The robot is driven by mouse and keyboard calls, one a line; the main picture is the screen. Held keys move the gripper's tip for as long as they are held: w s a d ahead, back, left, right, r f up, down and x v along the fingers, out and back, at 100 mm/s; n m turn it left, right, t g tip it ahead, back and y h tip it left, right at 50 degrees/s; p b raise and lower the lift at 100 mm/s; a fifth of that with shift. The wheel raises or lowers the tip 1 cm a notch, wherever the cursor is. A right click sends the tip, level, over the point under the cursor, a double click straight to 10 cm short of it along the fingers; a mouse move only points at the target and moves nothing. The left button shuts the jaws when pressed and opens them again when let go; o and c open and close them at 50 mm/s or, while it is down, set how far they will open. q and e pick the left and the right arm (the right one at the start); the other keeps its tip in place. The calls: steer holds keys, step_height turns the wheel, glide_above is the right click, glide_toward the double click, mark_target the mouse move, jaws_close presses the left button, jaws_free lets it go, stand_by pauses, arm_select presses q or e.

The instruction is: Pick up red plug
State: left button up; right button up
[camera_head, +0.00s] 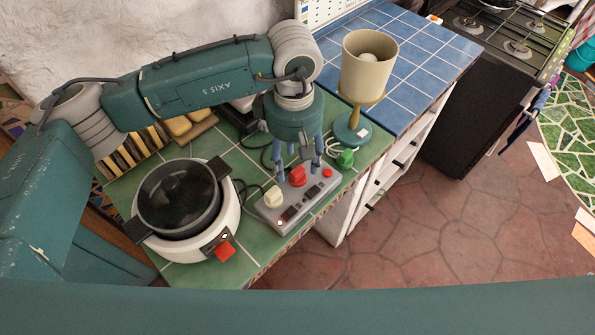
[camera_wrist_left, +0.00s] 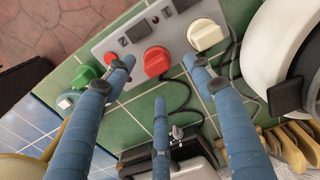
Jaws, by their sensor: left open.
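The red plug (camera_head: 297,175) sits in the grey power strip (camera_head: 268,214) on the green tiled counter, between the white plug (camera_head: 273,196) and the strip's right end. My left gripper (camera_head: 298,158) is open just above the red plug, pointing down. In the left wrist view, the red plug (camera_wrist_left: 157,61) shows between the two spread upper fingers, with the third finger below it. The white plug (camera_wrist_left: 204,34) is close to the right finger. I cannot tell whether any finger touches the strip. My right gripper is not in view.
A white cooker (camera_head: 179,255) with a dark lid stands left of the strip. A green plug (camera_head: 345,158) lies off the strip's right end, near a beige-shaded lamp (camera_head: 367,70). Cords (camera_head: 243,185) run behind the strip. The counter's front edge is close.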

mark_target(295, 168)
arm_select(q)
step_height(295, 168, down, 4)
steer(key=shift+r+p, duration=0.25)
steer(key=shift+p, duration=0.6)
steer(key=shift+f, duration=0.3)
steer(key=shift+d, duration=0.1)
steer(key=shift+c, duration=1.3)
steer(key=c, duration=0.9)
steer(key=shift+c, duration=0.2)
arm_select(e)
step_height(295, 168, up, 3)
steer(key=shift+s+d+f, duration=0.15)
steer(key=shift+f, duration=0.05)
